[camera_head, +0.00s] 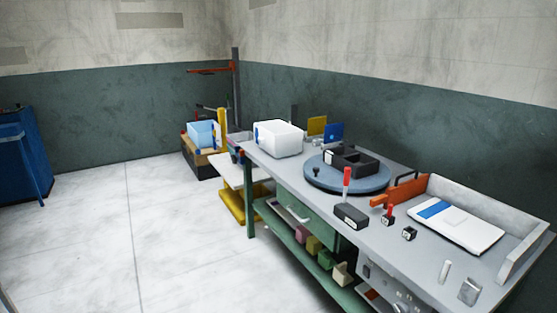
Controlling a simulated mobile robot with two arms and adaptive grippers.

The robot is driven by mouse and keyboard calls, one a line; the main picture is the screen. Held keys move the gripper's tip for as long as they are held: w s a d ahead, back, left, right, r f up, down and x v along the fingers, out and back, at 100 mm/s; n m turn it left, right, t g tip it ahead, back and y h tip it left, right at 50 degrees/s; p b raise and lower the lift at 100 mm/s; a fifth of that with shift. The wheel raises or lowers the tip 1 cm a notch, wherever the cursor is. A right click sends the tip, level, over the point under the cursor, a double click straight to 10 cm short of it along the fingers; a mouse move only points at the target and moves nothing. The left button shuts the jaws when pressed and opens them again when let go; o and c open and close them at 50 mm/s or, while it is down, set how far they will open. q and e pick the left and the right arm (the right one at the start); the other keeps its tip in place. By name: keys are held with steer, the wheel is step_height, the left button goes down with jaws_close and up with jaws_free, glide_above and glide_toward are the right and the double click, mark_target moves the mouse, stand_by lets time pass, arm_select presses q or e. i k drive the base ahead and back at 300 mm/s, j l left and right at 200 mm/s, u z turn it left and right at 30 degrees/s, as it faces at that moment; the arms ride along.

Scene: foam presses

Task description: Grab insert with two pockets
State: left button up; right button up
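A black block-like piece (352,160) with what look like recessed pockets lies on a round blue-grey turntable (320,178) on the workbench. It may be the insert, but it is too small in view to count its pockets surely. A smaller black box (351,216) with a red-tipped lever stands on the bench in front of the turntable. Neither of my grippers shows in the head view.
The grey bench (400,238) holds a white box (279,138), a white-and-blue flat item (458,225) in a low-walled bay, an orange bracket (400,189) and small black switches. Coloured pieces sit on a lower shelf. The floor (120,230) at left is clear.

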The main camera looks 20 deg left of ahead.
mark_target(362, 165)
steer(key=u, duration=0.25)
steer(key=z, duration=0.45)
steer(key=i+j+z, duration=0.35)
steer(key=j, duration=0.2)
steer(key=i+j+z, duration=0.15)
steer(key=j, duration=0.15)
steer(key=i+j+z, duration=0.2)
steer(key=j, duration=0.15)
steer(key=j+z, duration=0.15)
steer(key=j, duration=0.15)
steer(key=i+j, duration=0.05)
steer(key=i, duration=0.05)
